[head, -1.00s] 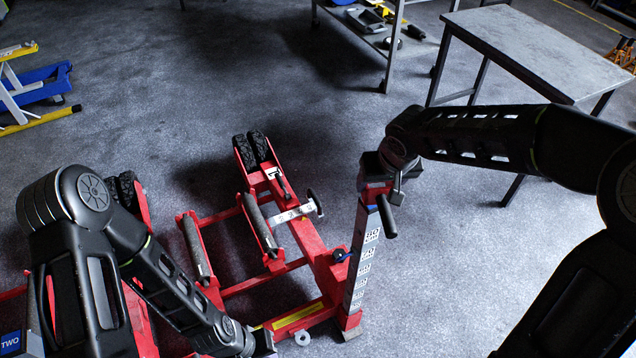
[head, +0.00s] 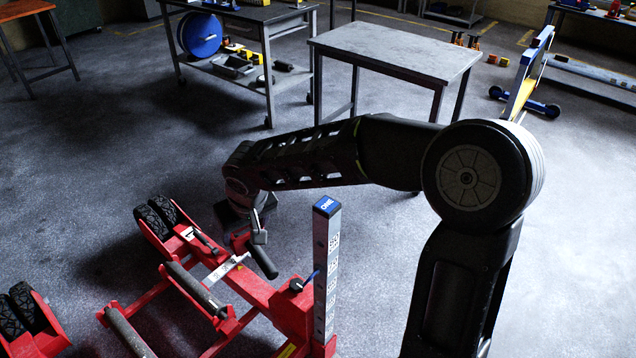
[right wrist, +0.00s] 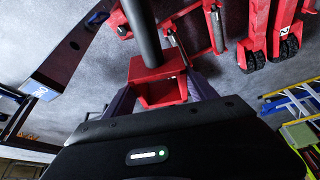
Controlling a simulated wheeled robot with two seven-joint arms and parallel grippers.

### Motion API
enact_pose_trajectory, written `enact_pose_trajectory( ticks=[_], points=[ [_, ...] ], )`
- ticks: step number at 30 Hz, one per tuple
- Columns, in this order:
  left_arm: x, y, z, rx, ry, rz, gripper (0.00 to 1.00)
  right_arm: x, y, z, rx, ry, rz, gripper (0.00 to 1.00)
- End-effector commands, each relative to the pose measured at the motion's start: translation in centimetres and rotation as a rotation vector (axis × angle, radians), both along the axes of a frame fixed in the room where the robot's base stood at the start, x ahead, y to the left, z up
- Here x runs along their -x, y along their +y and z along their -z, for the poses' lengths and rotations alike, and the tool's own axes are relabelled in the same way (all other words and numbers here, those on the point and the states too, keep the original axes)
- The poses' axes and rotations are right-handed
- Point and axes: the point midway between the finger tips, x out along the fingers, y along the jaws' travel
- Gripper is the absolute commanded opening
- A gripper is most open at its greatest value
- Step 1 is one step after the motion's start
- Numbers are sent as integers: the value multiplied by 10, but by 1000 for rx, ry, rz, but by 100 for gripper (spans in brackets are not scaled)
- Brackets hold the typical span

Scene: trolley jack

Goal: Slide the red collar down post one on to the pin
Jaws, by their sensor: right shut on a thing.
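The red collar (head: 239,242) is a square, hollow sleeve with a long black handle (head: 263,260). My right gripper (head: 245,226) is shut on it; dark fingers flank the collar (right wrist: 158,70) in the right wrist view. Post one (head: 324,275) stands upright with a blue cap marked ONE and a white number scale. The collar is apart from the post, to its left in the head view; the post (right wrist: 78,42) has nothing around its top. The blue pin (head: 310,278) is at the post's lower part, by a dark knob. My left gripper is out of view.
The red lift frame (head: 255,290), with rollers and black wheels (head: 157,217), fills the lower left. A grey table (head: 395,52) and a shelved bench (head: 262,20) stand behind. Floor right of the post is partly covered by my right arm.

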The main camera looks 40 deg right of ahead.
Motion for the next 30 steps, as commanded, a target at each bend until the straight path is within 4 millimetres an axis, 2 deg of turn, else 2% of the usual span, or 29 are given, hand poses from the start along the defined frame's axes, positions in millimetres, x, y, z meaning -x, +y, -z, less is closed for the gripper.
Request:
enact_pose_trajectory(
  ticks=[1, 6, 23, 26, 30],
  points=[
    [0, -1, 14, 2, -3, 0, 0, -1, 0, 11, 0, -5, 0, 0],
    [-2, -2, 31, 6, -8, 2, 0, -1, 0, 22, -1, -5, 0, 0],
    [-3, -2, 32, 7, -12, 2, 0, -1, -2, 22, -1, -3, -3, 0],
    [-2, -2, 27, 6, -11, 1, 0, -1, -11, 16, -1, -4, -8, 0],
    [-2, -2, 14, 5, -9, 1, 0, 0, -43, 2, -1, -4, -30, 0]
  ],
)
